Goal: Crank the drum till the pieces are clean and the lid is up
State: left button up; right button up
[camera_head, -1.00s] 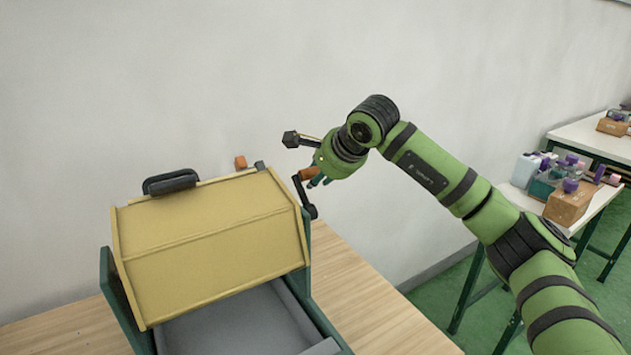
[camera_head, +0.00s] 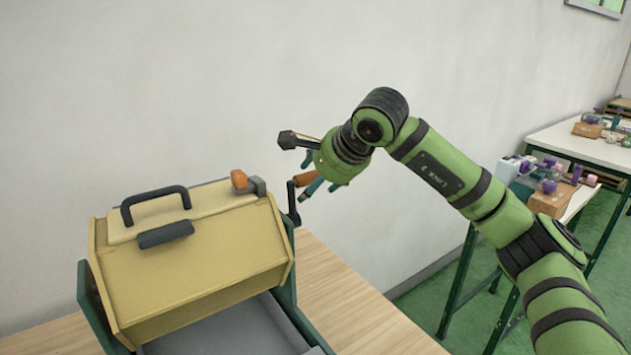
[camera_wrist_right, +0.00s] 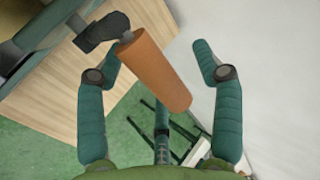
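The yellow drum (camera_head: 195,275) sits in a green stand (camera_head: 93,310) on the wooden table in the head view. Its lid (camera_head: 210,197), with a black handle (camera_head: 155,190) and an orange-tipped latch (camera_head: 240,180), is near the top, tilted and shut. The crank's orange grip (camera_head: 305,178) is at the drum's right side, and it shows large in the right wrist view (camera_wrist_right: 155,68). My right gripper (camera_head: 318,185) is at this grip. Its teal fingers (camera_wrist_right: 160,88) are spread on both sides, apart from the grip. The pieces are hidden. My left gripper is out of view.
A grey tray (camera_head: 235,330) lies below the drum. The wooden table (camera_head: 350,305) is bare to the right of the stand. A white wall is close behind. Side tables with bottles and boxes (camera_head: 550,200) stand farther right.

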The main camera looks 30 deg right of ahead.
jog(key=shift+f, duration=0.1)
dwell(0.3)
jog(key=a+p+v, duration=0.1)
jog(key=p+v, duration=0.1)
jog(key=v, duration=0.6)
jog(key=shift+d, duration=0.5)
